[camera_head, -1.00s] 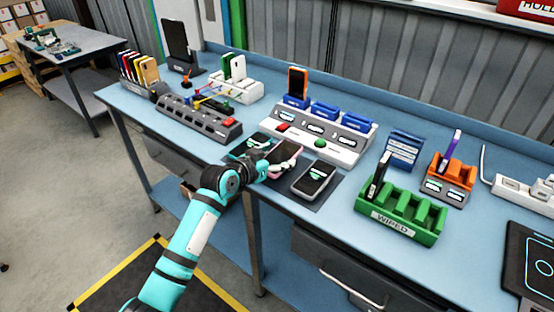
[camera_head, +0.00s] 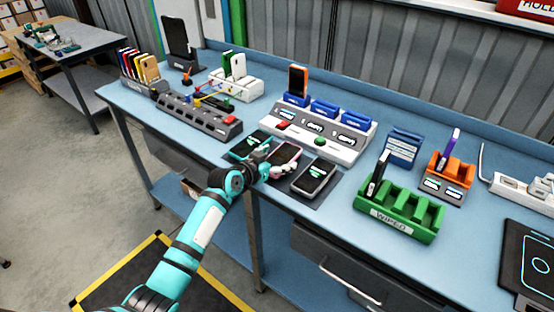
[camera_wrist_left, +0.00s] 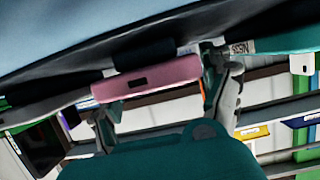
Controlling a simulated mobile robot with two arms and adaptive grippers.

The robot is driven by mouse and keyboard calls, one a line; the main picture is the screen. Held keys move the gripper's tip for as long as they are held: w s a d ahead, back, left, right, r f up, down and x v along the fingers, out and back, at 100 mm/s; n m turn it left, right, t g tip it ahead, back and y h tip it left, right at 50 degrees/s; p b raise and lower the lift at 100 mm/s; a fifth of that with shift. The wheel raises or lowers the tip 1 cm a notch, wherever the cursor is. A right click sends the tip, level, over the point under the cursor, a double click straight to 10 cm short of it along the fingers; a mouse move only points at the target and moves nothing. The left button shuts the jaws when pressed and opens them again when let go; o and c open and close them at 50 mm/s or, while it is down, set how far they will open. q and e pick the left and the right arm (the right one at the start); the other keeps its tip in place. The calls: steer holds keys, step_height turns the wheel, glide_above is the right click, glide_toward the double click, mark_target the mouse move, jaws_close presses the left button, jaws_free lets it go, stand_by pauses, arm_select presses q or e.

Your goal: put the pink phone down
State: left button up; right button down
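The pink phone (camera_head: 286,153) lies screen up on the dark mat (camera_head: 316,202), between a teal phone (camera_head: 250,144) and a grey phone (camera_head: 314,178). In the left wrist view the pink phone's end edge (camera_wrist_left: 150,80) faces the camera. My left gripper (camera_head: 272,163) is at the near end of the pink phone. The left finger partly overlaps the phone's edge in that view. My right gripper is not in view.
Behind the mat stands a white and grey dock (camera_head: 318,133) with an orange phone upright in it. A green rack (camera_head: 400,210) labelled WIPED stands to the right. A grey slotted bar (camera_head: 197,118) lies to the left. The table's front edge is close below the mat.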

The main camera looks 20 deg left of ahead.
arm_select(q)
steer(key=shift+o, duration=0.9)
steer(key=shift+f, duration=0.15)
steer(key=b+v, duration=0.2)
steer(key=v, duration=1.5)
steer(key=shift+s+d+b, duration=0.3)
steer(key=shift+s+b, duration=0.1)
